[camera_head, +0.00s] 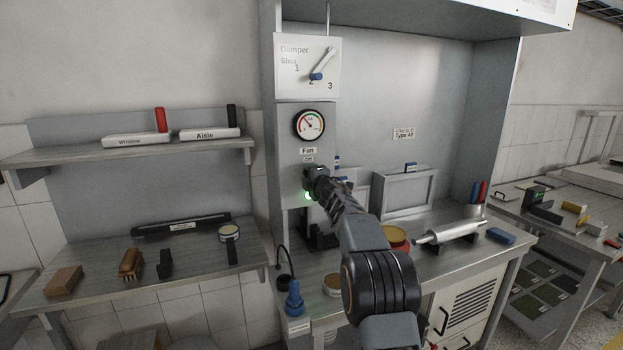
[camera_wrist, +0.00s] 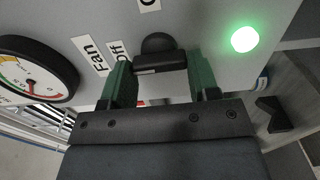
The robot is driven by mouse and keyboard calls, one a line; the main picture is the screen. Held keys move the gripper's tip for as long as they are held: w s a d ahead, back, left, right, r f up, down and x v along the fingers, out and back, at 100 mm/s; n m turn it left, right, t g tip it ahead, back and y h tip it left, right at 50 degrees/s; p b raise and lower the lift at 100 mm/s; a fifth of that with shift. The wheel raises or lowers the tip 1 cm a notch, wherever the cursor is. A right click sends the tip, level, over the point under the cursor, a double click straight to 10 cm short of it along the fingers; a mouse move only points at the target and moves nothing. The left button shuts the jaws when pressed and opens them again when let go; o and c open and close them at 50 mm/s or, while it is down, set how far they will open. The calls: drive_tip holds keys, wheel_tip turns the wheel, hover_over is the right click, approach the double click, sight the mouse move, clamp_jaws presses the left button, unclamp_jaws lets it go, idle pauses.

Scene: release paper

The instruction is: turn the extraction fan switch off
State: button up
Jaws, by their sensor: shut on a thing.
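The fan switch is a black knob (camera_wrist: 158,48) on the grey panel, between the "Off" label and another label that is cut off at the top of the wrist view. My gripper (camera_wrist: 158,72) has its two green fingers on either side of the knob and is shut on it. A lit green lamp (camera_wrist: 244,39) is beside the switch. In the head view, my gripper (camera_head: 317,181) is against the panel below the "Fan" label (camera_head: 308,151) and hides most of the switch. The green lamp (camera_head: 308,195) shows just below it.
A round gauge (camera_head: 310,125) is above the switch, and a damper plate with a blue-tipped lever (camera_head: 317,76) is above that. Below are a bench with a blue bottle (camera_head: 294,300) and a metal roller (camera_head: 450,232). Shelves (camera_head: 60,155) with tools are on the left.

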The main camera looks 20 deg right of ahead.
idle(0.4)
drive_tip(key=o, duration=0.9)
drive_tip(key=s+b, duration=0.4)
drive_tip(key=s, duration=0.9)
drive_tip(key=shift+s+b, duration=0.4)
